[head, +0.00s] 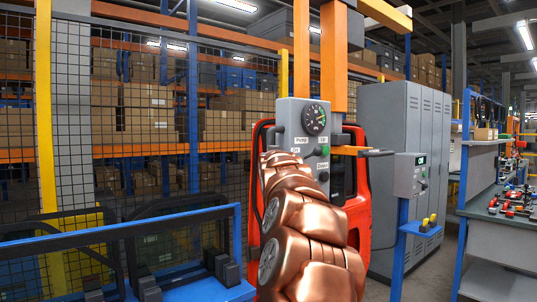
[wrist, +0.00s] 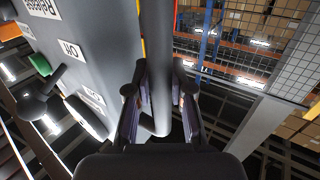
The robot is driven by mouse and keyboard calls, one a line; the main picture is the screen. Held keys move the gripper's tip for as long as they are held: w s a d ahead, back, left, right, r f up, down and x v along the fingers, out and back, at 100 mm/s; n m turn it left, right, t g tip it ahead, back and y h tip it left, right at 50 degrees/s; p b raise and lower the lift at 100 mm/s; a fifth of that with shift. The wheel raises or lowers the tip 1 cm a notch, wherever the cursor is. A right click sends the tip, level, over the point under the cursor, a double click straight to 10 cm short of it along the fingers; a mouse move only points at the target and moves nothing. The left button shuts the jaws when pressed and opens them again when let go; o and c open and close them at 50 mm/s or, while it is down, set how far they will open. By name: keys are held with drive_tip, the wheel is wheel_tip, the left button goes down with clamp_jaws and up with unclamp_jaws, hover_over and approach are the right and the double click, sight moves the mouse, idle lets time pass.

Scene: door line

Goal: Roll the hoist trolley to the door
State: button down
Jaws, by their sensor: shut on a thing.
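The hoist trolley shows in the middle of the head view as a grey control box (head: 292,112) with a round gauge, labels and knobs, under two orange uprights (head: 333,60). My copper arm covers the lower box, and my gripper is hidden in the head view. In the wrist view my gripper (wrist: 158,100) is shut around a grey bar (wrist: 160,70) beside the labelled box (wrist: 85,50).
A blue rail rack (head: 130,228) with dark frames stands at the left, before a mesh fence (head: 70,120). Grey cabinets (head: 395,120), a blue post with a button box (head: 411,175) and a workbench (head: 500,225) stand at the right. Floor shows between post and bench.

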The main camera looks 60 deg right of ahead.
drive_tip(key=shift+s+d, duration=0.15)
drive_tip(key=shift+d, duration=0.15)
drive_tip(key=shift+s, duration=0.1)
drive_tip(key=c, duration=1)
unclamp_jaws()
drive_tip(key=shift+d, duration=0.2)
drive_tip(key=shift+a, duration=0.15)
drive_tip(key=shift+v, duration=5.9)
